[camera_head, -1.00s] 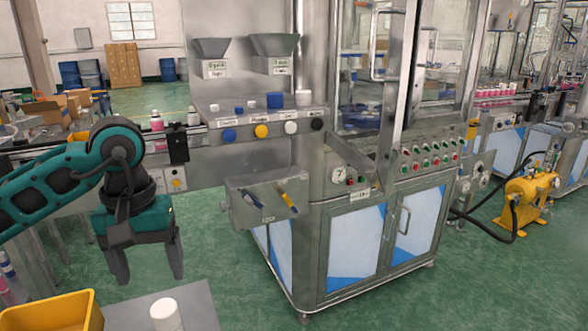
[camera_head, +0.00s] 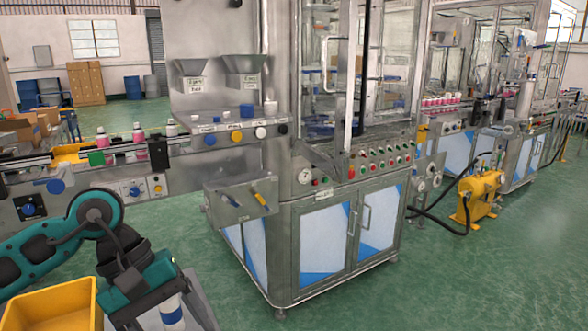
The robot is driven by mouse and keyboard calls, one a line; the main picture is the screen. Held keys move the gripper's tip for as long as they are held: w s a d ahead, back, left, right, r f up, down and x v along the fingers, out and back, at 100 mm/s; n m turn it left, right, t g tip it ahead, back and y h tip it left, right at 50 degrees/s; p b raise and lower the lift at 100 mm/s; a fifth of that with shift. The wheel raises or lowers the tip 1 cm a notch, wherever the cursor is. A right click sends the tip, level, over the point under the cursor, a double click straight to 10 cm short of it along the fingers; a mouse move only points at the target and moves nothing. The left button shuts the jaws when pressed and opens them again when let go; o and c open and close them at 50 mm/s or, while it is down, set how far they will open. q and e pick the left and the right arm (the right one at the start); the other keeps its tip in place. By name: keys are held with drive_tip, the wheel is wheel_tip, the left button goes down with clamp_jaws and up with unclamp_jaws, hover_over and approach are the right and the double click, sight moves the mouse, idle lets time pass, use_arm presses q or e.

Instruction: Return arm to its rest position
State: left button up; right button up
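My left arm comes in from the left, and its teal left gripper (camera_head: 165,316) points down at the lower left, above the grey tabletop. Its dark fingers reach toward the bottom edge of the view. A white cylinder with a blue band (camera_head: 172,312) shows at the fingers, partly covered by them and cut off by the picture's edge. I cannot tell whether the fingers are shut on it or stand apart around it. My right gripper is not in view.
A yellow bin (camera_head: 52,305) is beside the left gripper. The steel crimping machine (camera_head: 325,232) stands in the middle, with a tray box (camera_head: 240,202) on its front. A conveyor (camera_head: 95,160) with bottles runs behind the arm.

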use_arm(q)
drive_tip(key=s+d+r+n+t+h+p, duration=0.1)
drive_tip(key=d+r+n+t+h, duration=0.15)
drive_tip(key=d+n+h, duration=0.65)
drive_tip(key=s+d+r+n+t+h, duration=0.1)
drive_tip(key=d+r+n+h, duration=0.2)
drive_tip(key=d+n+h, duration=0.55)
drive_tip(key=w+a+f+n+t+y, duration=0.25)
drive_tip(key=a+n+t+y, duration=0.2)
drive_tip(key=n, duration=0.55)
drive_tip(key=w+a+f+n+t+y+p, duration=0.1)
drive_tip(key=a+f+n+t+y, duration=0.4)
drive_tip(key=n, duration=0.6)
drive_tip(key=w+a+f+n+t+y, duration=0.25)
drive_tip(key=n+t, duration=0.35)
drive_tip(key=n, duration=0.4)
drive_tip(key=s+a+f+n+g+y, duration=0.3)
drive_tip(key=s+f+n, duration=0.3)
drive_tip(key=f, duration=0.3)
drive_tip(key=s+a+f+n+g+y, duration=0.3)
drive_tip(key=s+a+f+n+y, duration=0.1)
drive_tip(key=s+f+n, duration=0.3)
wheel_tip(320, 180, down, 3)
drive_tip(key=shift+f+n+g+y+p, duration=0.15)
drive_tip(key=shift+n+g+y+p, duration=0.2)
drive_tip(key=shift+n+y, duration=0.65)
